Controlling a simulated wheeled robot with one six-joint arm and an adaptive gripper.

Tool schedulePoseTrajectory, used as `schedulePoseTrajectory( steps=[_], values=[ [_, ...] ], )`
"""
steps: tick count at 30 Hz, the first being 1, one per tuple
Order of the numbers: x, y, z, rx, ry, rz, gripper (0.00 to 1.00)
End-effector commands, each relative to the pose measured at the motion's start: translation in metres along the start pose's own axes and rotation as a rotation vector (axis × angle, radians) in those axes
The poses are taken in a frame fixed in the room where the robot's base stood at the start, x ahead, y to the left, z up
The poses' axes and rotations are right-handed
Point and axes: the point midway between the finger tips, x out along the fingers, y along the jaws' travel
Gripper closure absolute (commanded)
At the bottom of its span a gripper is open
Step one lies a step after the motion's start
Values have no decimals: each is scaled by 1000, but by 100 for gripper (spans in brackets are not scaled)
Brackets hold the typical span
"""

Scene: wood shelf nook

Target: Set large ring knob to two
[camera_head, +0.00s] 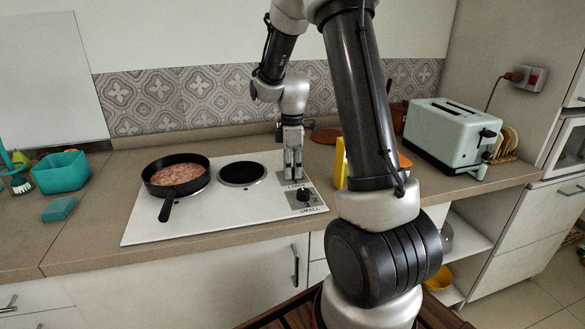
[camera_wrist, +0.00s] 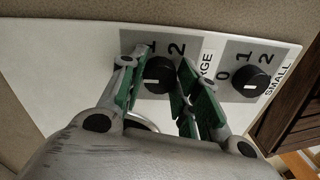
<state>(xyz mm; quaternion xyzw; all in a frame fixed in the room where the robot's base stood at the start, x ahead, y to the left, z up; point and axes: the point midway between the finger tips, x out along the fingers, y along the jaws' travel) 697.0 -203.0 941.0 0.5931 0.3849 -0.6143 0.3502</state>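The large ring knob (camera_wrist: 158,74) is a round black knob on the white hob (camera_wrist: 60,75). The figures 1 and 2 show by it, and its label is partly covered. My gripper (camera_head: 293,176) points down at the hob's right side and hides this knob in the head view. In the wrist view my open fingers stand on either side of the knob, with small gaps visible. A short white mark shows on the knob's near side; I cannot tell which setting it indicates. The small ring knob (camera_wrist: 251,83) is to the right, marked 0, 1 and 2.
A pan of food (camera_head: 178,174) sits on the left ring, its handle toward the front. The other ring (camera_head: 243,173) is bare. A yellow object (camera_head: 341,160) stands right of my gripper, with a toaster (camera_head: 447,135) farther right. A teal bin (camera_head: 62,170) is at left.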

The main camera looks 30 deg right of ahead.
Motion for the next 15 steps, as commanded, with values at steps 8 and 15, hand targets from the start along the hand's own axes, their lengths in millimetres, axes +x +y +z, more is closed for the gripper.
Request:
schedulePoseTrajectory(
  steps=[8,15],
  values=[
    [0,0,0,14,1,1,91],
    [0,0,0,112,7,1,91]
  ],
)
